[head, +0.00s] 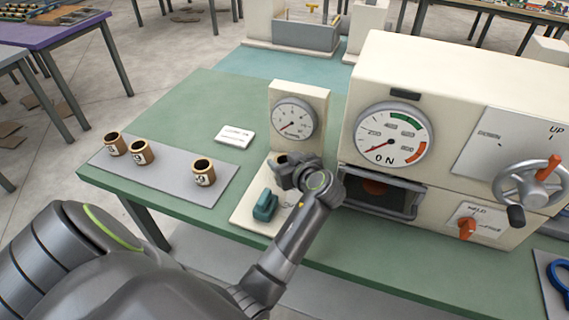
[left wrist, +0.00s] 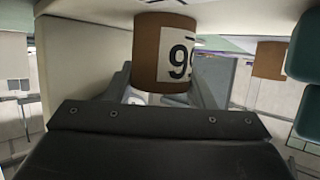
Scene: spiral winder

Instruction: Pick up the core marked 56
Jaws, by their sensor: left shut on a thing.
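My left gripper (head: 293,172) is shut on a brown core (left wrist: 147,48) at the foot of the dial gauge. In the left wrist view the core sits between the fingers. Its white label shows a 9-like digit and part of a second one. That view looks upside down, so the number is not certain. In the head view the arm mostly hides this core. Three more cores stand on the grey mat (head: 178,180): a left core (head: 113,144), a middle core (head: 140,153) and a right core (head: 204,174). Their labels are too small to read surely. My right gripper is out of view.
The dial gauge (head: 298,118) stands on a cream base with a teal block (head: 265,206) in front. A white sign (head: 235,136) lies behind the mat. The large cream machine (head: 440,100), with a handwheel (head: 532,184), blocks the right. Green table is free at back left.

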